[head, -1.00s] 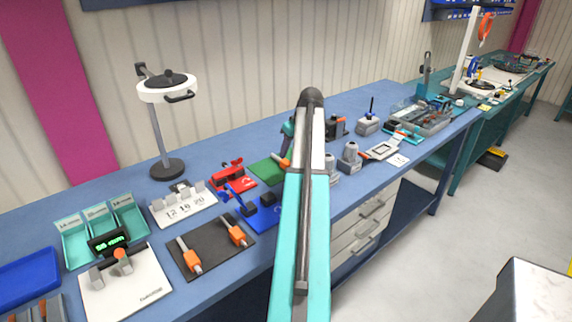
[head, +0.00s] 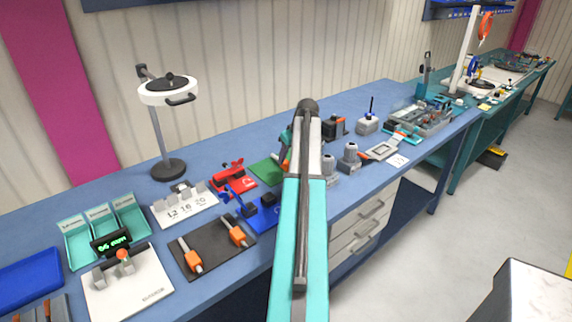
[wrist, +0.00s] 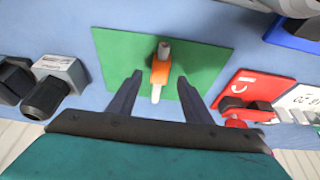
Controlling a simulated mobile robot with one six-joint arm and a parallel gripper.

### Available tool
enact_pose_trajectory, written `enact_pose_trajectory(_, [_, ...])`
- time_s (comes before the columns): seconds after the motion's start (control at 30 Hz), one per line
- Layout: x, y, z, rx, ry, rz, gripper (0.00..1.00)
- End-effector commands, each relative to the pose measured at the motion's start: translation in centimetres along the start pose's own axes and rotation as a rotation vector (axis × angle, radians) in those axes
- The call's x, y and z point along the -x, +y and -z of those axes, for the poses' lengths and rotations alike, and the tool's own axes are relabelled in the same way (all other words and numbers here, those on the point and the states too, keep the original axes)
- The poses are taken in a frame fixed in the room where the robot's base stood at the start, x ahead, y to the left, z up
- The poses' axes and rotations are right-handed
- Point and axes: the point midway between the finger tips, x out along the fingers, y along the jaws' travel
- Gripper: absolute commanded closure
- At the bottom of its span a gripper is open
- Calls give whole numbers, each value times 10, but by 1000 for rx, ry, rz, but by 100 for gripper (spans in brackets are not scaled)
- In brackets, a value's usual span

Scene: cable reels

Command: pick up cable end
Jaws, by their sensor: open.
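The cable end is a short orange piece (wrist: 160,72) with a grey stub at its far side and a pale tip at its near side. It lies on a green mat (wrist: 205,58) in the wrist view. My gripper (wrist: 159,80) is open, with one dark finger left of the orange piece and one right of it, apart from it. In the head view the green mat (head: 265,172) shows in part.
Left of the mat in the wrist view are dark and grey connector blocks (wrist: 60,80). To the right is a red fixture (wrist: 250,97). In the head view, a dark board with orange clamps (head: 212,245) and a magnifier lamp (head: 168,95) stand on the blue bench.

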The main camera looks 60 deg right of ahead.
Motion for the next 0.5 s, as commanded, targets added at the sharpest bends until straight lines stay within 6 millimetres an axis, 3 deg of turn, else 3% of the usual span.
enact_pose_trajectory(0.23, [-22,1,0,0,-1,1,55])
enact_pose_trajectory(0.5, [-29,1,0,0,0,0,55])
